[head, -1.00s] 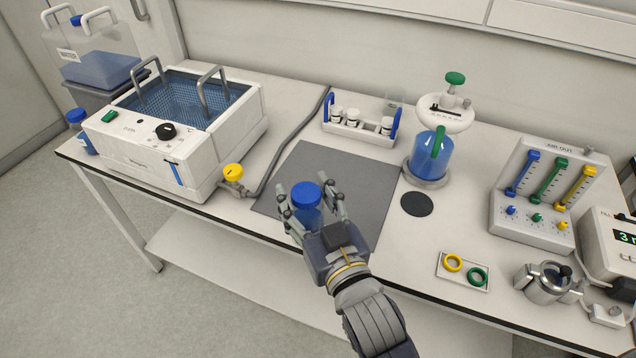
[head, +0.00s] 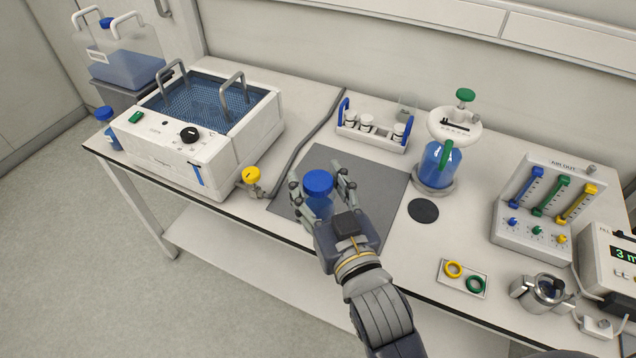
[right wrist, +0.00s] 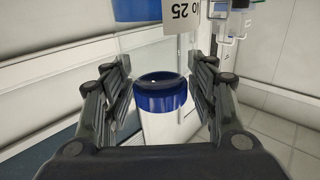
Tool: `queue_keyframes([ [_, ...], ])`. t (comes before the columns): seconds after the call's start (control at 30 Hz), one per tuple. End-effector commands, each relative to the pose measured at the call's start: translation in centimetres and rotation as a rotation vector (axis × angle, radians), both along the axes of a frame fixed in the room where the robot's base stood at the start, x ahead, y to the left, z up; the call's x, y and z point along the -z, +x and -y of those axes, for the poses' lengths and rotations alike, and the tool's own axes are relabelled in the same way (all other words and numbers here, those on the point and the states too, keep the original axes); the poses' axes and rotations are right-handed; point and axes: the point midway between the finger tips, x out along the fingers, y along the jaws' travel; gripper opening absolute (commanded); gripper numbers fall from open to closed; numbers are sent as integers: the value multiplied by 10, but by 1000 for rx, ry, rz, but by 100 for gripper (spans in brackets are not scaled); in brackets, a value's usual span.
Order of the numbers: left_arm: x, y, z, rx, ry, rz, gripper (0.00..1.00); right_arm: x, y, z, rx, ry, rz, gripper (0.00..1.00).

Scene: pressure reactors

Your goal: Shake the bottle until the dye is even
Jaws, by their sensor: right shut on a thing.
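My right gripper (head: 322,191) is shut around a bottle with a blue cap (head: 319,183). The bottle's body (head: 319,207) looks blue and is partly covered by the fingers, so I cannot tell how even the dye is. It looks upright in the head view, in front of the dark grey mat (head: 385,180). I cannot tell how high above the bench it is. In the right wrist view a blue cap-like band (right wrist: 162,98) shows between the two sets of fingers. My left gripper is not in view.
A water bath (head: 200,160) with a yellow-knobbed valve (head: 251,175) stands left. A vial rack (head: 370,138) and blue vessel (head: 438,165) stand behind the mat. Right are the slider panel (head: 540,220), ring tray (head: 463,278) and metal pot (head: 540,293).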

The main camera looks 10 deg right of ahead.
Motion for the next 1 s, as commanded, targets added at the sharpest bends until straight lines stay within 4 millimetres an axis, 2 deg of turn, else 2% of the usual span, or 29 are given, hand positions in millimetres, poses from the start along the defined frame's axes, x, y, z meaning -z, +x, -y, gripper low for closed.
queue_keyframes([
  [0.03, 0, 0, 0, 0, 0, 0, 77, -38, 0, 1, 0, 12, 33, 0],
  [0.1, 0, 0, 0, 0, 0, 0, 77, -69, 0, 1, 0, 14, 31, 0],
  [0.13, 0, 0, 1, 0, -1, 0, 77, -74, 0, 1, 0, 10, 25, 0],
  [0.2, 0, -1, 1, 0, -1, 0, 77, -68, -1, 0, -1, 5, 11, 0],
  [0.23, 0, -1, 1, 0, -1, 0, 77, -54, -1, 0, -1, 1, 3, 0],
  [0.3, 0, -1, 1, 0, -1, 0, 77, -15, -2, -1, -3, -2, -6, 0],
  [0.37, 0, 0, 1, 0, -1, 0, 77, 2, -1, 0, -1, 2, 4, 0],
  [0.43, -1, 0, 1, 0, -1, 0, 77, -5, 0, 0, -1, 8, 20, 0],
  [0.53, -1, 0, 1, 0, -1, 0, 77, -60, 0, 0, -1, 16, 38, 0],
  [0.6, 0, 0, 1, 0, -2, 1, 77, -75, 0, 0, 0, 11, 25, 0],
  [0.67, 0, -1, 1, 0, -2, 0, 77, -69, -1, 0, -1, 7, 13, 0],
  [0.77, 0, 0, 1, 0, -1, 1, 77, -15, -2, -1, -3, -1, -5, 0],
  [0.8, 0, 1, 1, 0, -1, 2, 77, -2, -2, 0, -1, 0, 0, 0],
  [0.83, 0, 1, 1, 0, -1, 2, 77, 2, -1, 0, -1, 4, 7, 0],
  [0.87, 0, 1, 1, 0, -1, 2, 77, 1, -1, 0, -2, 7, 13, 0],
  [0.9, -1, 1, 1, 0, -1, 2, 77, -10, 0, 0, -1, 10, 24, 0],
  [1.0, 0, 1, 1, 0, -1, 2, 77, -64, -1, 1, -1, 17, 37, 0],
])
